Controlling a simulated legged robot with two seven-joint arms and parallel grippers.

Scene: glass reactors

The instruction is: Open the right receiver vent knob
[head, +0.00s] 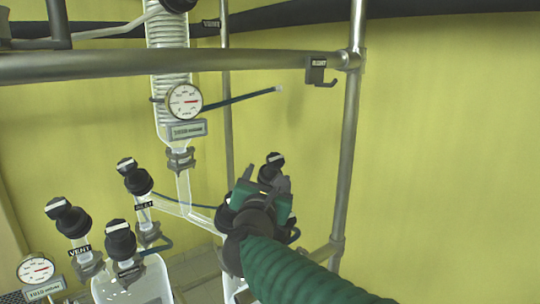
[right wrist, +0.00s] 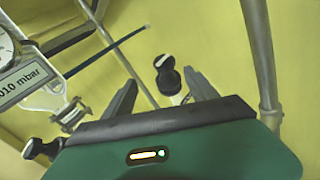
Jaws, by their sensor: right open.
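A black knob with a white bar on its cap (head: 274,160) shows just beyond my right gripper (head: 266,184). No label on it is readable. In the right wrist view the knob (right wrist: 165,76) lies between the two fingers of my right gripper (right wrist: 160,84), nearer the viewer's middle, with space on both sides. The gripper is open and holds nothing. Its body and green arm hide the glass below the knob. My left gripper is not in view.
Several similar black knobs stand at left, one labelled VENT (head: 68,216). A round gauge (head: 183,100) hangs on the glass column. A metal post (head: 346,170) rises right of my gripper, and a rail (head: 180,62) crosses above. A hook (head: 316,72) hangs from the rail.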

